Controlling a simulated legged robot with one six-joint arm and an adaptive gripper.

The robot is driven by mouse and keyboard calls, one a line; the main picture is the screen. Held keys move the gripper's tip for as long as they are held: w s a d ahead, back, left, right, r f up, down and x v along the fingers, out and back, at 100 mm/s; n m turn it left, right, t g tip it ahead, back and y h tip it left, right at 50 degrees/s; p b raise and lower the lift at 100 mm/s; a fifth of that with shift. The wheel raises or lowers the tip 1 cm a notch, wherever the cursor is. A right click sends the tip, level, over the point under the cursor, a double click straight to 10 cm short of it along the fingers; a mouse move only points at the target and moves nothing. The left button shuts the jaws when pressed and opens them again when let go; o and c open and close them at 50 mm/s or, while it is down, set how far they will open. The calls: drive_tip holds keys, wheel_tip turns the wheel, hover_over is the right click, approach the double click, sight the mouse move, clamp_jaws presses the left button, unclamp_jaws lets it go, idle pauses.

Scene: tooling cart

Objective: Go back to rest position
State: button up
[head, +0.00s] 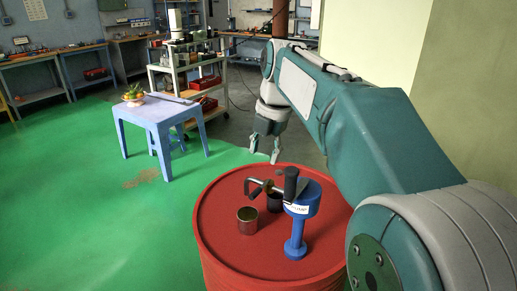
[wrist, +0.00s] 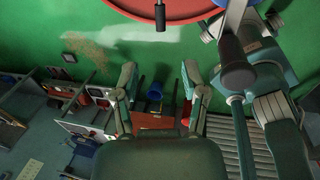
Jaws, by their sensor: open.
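My gripper (head: 264,153) hangs from my raised arm, above and behind the far rim of the red drum (head: 215,222) in the head view. Its two fingers are apart, with nothing between them. In the wrist view the gripper (wrist: 158,80) also shows spread and empty fingers, with the drum (wrist: 185,12) at the top edge. On the drum stand a blue hand-cranked device (head: 296,225) with a black handle, a metal cup (head: 247,221) and a darker cup (head: 274,203) partly hidden behind the device. The gripper touches none of them.
Workbenches line the back wall. A pale wall is at right. Floor left of the drum is clear.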

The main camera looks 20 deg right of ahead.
drive_tip(key=s+f+m+t, duration=0.1)
drive_tip(key=s+f+m, duration=0.3)
drive_tip(key=s+m, duration=0.3)
drive_tip(key=s+f+m+t+h, duration=0.1)
drive_tip(key=s+f+m, duration=0.3)
drive_tip(key=s+m, duration=0.3)
drive_tip(key=s+f+m+t, duration=0.2)
drive_tip(key=s+f+m, duration=0.2)
drive_tip(key=s+m, duration=0.3)
drive_tip(key=a+m, duration=0.1)
drive_tip(key=m, duration=0.4)
drive_tip(key=shift+s+f, duration=0.15)
drive_tip(key=shift+s, duration=0.25)
